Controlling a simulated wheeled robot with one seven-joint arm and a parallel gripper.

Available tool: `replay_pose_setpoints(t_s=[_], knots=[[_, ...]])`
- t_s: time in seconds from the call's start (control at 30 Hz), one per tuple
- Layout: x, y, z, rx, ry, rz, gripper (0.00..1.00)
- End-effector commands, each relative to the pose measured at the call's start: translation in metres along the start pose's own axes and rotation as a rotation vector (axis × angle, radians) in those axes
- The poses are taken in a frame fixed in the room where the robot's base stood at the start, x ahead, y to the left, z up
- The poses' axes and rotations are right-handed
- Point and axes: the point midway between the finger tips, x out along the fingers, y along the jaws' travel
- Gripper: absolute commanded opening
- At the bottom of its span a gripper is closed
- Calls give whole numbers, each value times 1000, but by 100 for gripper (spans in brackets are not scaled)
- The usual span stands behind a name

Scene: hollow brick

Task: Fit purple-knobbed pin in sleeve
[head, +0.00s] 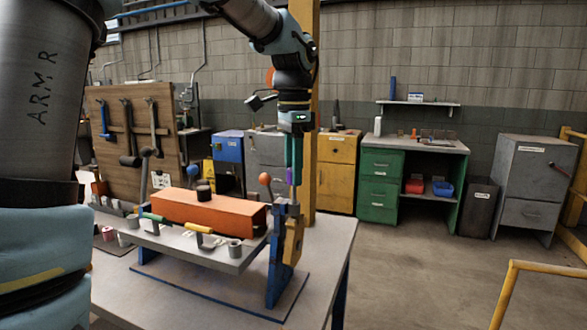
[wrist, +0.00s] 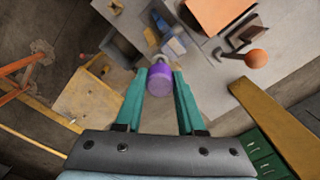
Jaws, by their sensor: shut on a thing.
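My gripper (head: 293,168) points down over the right end of the raised fixture on the table, its teal fingers shut on the purple-knobbed pin (head: 289,178). In the wrist view the purple knob (wrist: 164,82) sits between the fingertips, with a short pale metal part showing beyond it.
An orange block (head: 210,213) lies on the fixture's grey plate (head: 195,246). An orange ball-topped lever (head: 265,179) stands close left of my gripper. Green- and yellow-handled pieces and several grey cylinders line the plate's front. The table's right front corner (head: 325,260) is bare.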

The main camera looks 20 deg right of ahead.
Motion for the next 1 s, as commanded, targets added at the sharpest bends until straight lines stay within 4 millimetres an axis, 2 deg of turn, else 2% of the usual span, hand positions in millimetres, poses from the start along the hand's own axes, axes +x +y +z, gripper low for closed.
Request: replay_pose_setpoints(t_s=[1.0], knots=[[18,0,0,0,0,0,0]])
